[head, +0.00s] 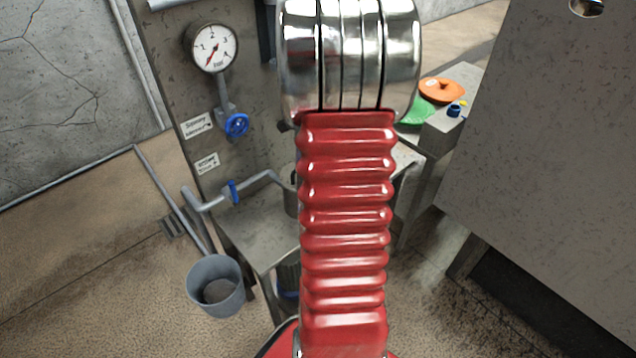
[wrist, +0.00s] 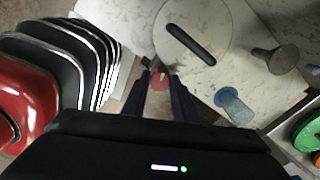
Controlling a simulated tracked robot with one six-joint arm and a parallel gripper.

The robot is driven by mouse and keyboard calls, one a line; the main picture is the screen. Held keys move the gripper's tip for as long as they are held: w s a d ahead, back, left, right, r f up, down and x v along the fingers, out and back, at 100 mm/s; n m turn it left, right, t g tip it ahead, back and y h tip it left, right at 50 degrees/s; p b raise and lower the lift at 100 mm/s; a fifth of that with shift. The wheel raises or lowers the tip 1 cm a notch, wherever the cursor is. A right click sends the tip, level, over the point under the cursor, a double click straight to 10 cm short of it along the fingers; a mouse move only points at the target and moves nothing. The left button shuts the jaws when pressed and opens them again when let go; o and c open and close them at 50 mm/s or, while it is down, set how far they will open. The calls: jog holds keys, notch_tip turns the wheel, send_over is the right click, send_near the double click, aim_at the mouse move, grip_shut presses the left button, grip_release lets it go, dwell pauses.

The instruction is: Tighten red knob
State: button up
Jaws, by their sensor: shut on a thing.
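The red knob (wrist: 159,76) shows in the wrist view as a small red piece at the side of a pale speckled machine top. My gripper (wrist: 160,84) has its two dark fingers one on each side of the knob, shut on it. The fingers hide part of the knob, so I cannot tell how far it is turned. In the head view my own red and chrome arm covers the middle, and neither the gripper nor the knob shows there.
A round lid with a dark handle slot (wrist: 205,30), a grey stub (wrist: 272,58) and a blue cylinder (wrist: 232,106) are near my fingers. A gauge (head: 211,47), blue handwheel (head: 237,126), bucket (head: 216,286) and orange disc (head: 441,90) surround the arm. A grey panel (head: 560,150) stands right.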

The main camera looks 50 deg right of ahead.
jog(key=n, duration=0.6)
jog(key=shift+n, duration=0.3)
jog(key=n, duration=1.2)
jog(key=shift+d+n, duration=0.1)
jog(key=shift+n, duration=0.2)
jog(key=n, duration=0.4)
jog(key=shift+r+n, duration=0.1)
jog(key=shift+n, duration=0.2)
jog(key=o, duration=0.7)
jog(key=shift+w, duration=0.1)
jog(key=shift+c, duration=0.2)
jog(key=o, duration=0.4)
